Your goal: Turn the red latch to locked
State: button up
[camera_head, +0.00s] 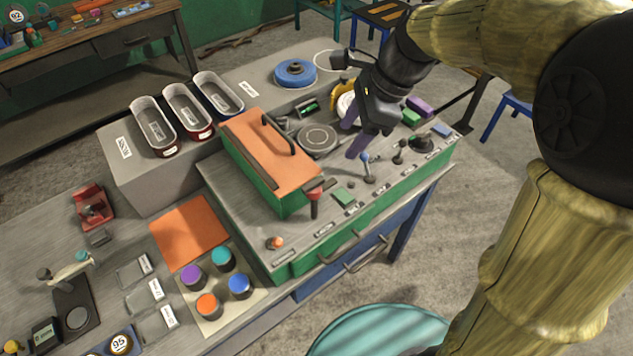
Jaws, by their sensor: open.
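The red latch (315,193) is at the front right corner of the box with the orange lid (262,150). It has a red top and a dark stem pointing down, and a dark bar lies beside it. I cannot read which way counts as locked from here. My gripper (351,132) is open, with two purple fingers apart and nothing visible between them. It hangs over the bench top, above and to the right of the latch, and does not touch it.
A blue-topped lever (367,168) stands just below my gripper, with a dark lever (399,152) to its right. A round grey plate (316,140) lies left of the fingers. The black lid handle (280,135) sticks up. Several small switches and labels line the front edge.

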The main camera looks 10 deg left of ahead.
aim_at(316, 183)
jog(key=p+x, duration=0.1)
jog(key=x, duration=1.6)
jog(key=shift+f, duration=0.3)
jog(key=c, duration=1)
